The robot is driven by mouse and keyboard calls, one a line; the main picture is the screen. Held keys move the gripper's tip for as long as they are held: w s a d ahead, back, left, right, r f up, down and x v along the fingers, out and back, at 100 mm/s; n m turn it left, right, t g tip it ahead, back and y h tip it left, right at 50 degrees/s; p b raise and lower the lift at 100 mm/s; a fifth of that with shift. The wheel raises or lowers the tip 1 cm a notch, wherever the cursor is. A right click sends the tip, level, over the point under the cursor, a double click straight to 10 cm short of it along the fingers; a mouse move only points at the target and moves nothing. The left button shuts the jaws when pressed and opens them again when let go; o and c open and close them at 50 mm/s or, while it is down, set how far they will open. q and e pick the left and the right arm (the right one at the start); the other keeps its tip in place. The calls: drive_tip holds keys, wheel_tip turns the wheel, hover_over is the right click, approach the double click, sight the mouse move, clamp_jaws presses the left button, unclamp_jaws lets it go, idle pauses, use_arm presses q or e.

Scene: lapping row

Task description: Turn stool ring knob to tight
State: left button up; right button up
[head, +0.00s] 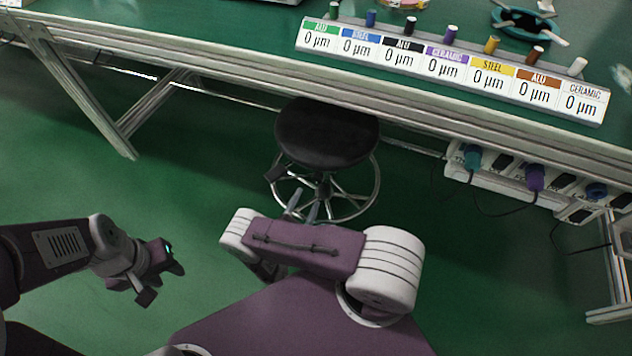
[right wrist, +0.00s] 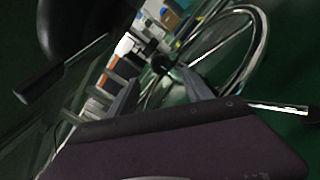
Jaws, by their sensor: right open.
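The stool has a round black seat (head: 328,132) and a chrome foot ring (head: 379,185) below it, in front of the bench. The ring also shows in the right wrist view (right wrist: 243,45). A small dark round part, which looks like the ring knob (right wrist: 161,63), lies ahead between the fingertips of my right gripper (right wrist: 160,88). The gripper is open; I cannot tell whether it touches the knob. In the head view my right gripper (head: 302,207) reaches to the ring's near side, partly behind my arm. My left gripper (head: 164,284) is open and empty over the floor.
A dark paddle lever (right wrist: 40,83) sticks out under the seat. The workbench (head: 230,75) stands behind the stool, with a labelled strip (head: 450,70) on top and a socket rail (head: 500,180) below at right. Green floor is clear at left.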

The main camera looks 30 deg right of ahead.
sight(316, 181)
drive_tip(key=b+x, duration=0.3)
drive_tip(key=x, duration=0.5)
drive_tip(key=shift+s+f, duration=0.1)
drive_tip(key=shift+f, duration=0.05)
drive_tip(key=shift+w+d, duration=0.3)
drive_tip(key=shift+d, duration=0.05)
clamp_jaws()
